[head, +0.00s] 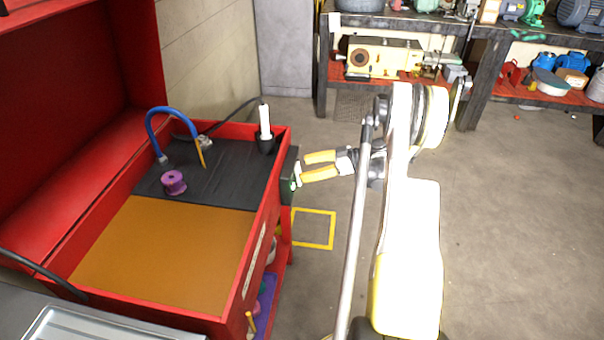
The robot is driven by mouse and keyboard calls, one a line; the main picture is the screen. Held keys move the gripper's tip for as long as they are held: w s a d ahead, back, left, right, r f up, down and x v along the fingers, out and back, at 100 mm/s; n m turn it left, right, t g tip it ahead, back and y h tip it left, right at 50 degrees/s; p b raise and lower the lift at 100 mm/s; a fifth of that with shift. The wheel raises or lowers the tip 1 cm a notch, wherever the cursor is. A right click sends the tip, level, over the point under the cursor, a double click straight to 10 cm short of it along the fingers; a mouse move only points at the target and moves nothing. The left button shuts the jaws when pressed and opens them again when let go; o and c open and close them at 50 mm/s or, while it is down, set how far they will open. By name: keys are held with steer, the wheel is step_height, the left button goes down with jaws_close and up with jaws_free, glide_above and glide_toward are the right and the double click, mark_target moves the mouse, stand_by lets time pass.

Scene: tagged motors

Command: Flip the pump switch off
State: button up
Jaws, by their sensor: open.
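A dark switch box (287,179) is fixed to the outer right side of the red cart, near its far right corner. A small part on its face shows pale and green; which way the switch is set is too small to tell. My gripper (303,168) has yellow fingers that are open and point left at the switch box. The fingertips are just to the right of the box's face, one finger higher in the picture than the other. Whether a fingertip touches the switch cannot be told. Nothing is held between the fingers. The pump is not clearly seen.
The red cart (272,250) holds a blue hose (172,110), a purple spool (174,182) and a white cylinder in a black holder (265,130). A workbench (480,60) with motors stands behind. A yellow square (314,244) marks the floor.

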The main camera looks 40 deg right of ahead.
steer(key=shift+x, duration=0.85)
steer(key=c, duration=1.2)
